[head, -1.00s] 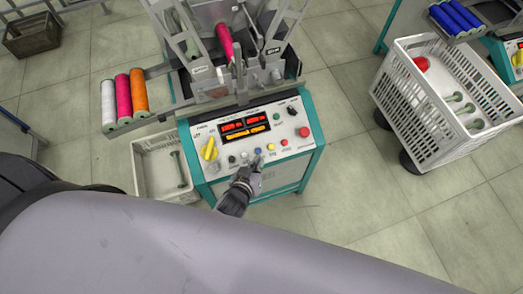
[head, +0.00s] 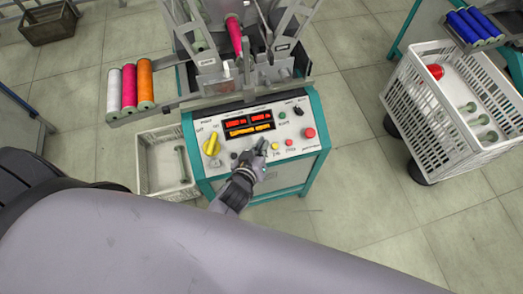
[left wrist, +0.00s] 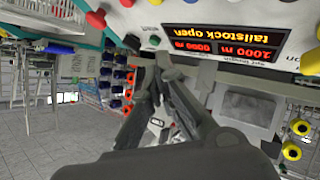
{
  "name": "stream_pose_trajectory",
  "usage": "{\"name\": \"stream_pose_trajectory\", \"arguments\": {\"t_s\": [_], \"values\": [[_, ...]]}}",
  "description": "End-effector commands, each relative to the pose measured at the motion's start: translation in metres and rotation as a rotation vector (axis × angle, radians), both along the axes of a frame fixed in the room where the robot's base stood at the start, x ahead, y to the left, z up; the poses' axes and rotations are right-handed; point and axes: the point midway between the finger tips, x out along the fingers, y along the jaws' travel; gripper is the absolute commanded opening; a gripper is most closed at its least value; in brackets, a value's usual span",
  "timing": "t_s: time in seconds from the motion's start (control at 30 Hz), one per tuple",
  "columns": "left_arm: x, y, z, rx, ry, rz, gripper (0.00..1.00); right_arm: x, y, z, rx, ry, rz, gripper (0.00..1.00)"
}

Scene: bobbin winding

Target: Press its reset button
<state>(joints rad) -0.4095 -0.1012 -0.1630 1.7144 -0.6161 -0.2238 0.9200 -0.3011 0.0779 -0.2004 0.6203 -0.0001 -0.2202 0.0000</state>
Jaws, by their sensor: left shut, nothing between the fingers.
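The winding machine's control panel (head: 215,176) has a row of small buttons below its lit display (head: 248,124). Its button labels are too small to read, so I cannot tell which one is reset. A yellow button (head: 275,146) and a small red button (head: 289,142) show right of my left gripper (head: 261,147). That gripper is shut and empty, with its tips over the button row and covering part of it; contact is unclear. In the left wrist view, the shut fingers (left wrist: 162,68) are near the upside-down display (left wrist: 222,42), which reads "tailstock open".
A yellow knob (head: 212,145) is at the panel's left and a large red button (head: 309,132) at its right. Thread spools (head: 129,88) sit on the left rack. A white bin (head: 148,168) stands left, and a white crate (head: 413,103) on wheels stands right.

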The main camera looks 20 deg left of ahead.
Motion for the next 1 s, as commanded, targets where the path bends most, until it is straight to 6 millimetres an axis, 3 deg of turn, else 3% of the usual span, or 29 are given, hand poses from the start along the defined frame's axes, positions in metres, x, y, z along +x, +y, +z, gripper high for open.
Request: {"name": "stream_pose_trajectory", "arguments": {"t_s": [0.03,0.1,0.4,1.0], "values": [[0.003,0.002,-0.014,0.003,-0.001,-0.002,0.00,0.000,-0.001,-0.014,-0.001,0.001,0.001,0.00],[0.007,0.004,-0.024,0.003,-0.001,-0.002,0.00,0.000,-0.002,-0.023,-0.003,0.000,0.001,0.00],[0.019,0.013,-0.051,0.001,-0.001,0.000,0.00,0.000,-0.003,-0.045,-0.004,0.000,0.002,0.00],[0.022,0.015,-0.057,0.001,0.000,0.000,0.00,0.000,-0.003,-0.048,-0.004,-0.001,0.001,0.00]]}}
